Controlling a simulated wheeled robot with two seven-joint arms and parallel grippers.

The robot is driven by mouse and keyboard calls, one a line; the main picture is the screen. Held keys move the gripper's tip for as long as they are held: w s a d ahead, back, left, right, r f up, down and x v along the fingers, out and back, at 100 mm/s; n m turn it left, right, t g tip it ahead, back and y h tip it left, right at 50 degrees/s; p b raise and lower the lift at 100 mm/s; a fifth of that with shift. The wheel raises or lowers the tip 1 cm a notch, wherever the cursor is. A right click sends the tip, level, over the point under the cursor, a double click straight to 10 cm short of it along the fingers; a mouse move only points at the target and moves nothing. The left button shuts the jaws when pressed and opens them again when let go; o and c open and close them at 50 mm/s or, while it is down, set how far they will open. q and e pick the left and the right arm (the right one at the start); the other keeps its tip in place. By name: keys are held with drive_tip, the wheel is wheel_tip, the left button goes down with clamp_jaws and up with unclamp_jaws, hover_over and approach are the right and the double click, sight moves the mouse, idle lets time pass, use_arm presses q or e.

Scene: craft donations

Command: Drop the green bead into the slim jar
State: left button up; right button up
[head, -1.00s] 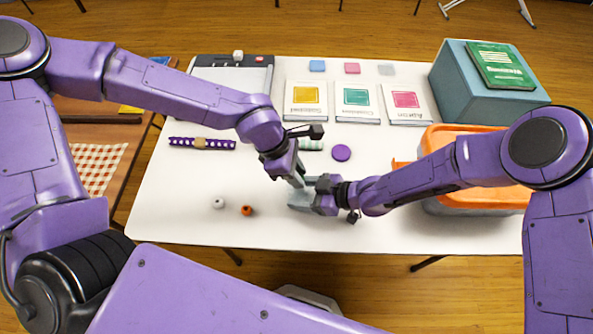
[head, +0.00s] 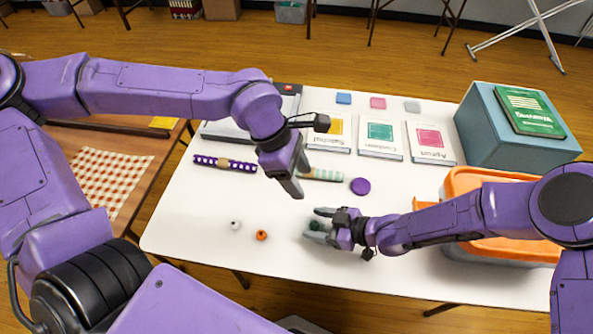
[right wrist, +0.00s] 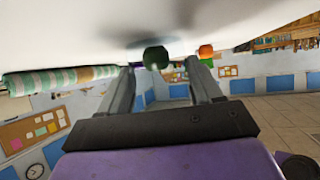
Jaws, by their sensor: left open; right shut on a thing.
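The small dark green bead (head: 317,226) is between the fingertips of my right gripper (head: 320,225), which is shut on it low over the front middle of the white table. In the right wrist view the bead (right wrist: 156,57) shows at the fingertips, close to the table surface. My left gripper (head: 295,186) is open and empty, pointing down behind and left of the right one, apart from it. I cannot make out a slim jar in either view; the left gripper and arm hide part of the table.
A white bead (head: 235,225) and an orange bead (head: 261,235) lie to the left. A mint-striped roll (head: 322,174) and a purple disc (head: 360,186) lie behind the right gripper. An orange-rimmed bin (head: 470,183) and a blue-grey box (head: 490,130) stand right.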

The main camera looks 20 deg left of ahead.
drive_tip(key=o, duration=0.9)
use_arm(q)
drive_tip(key=shift+a+r, duration=0.25)
drive_tip(key=shift+r, duration=0.4)
use_arm(e)
drive_tip(key=shift+d, duration=0.1)
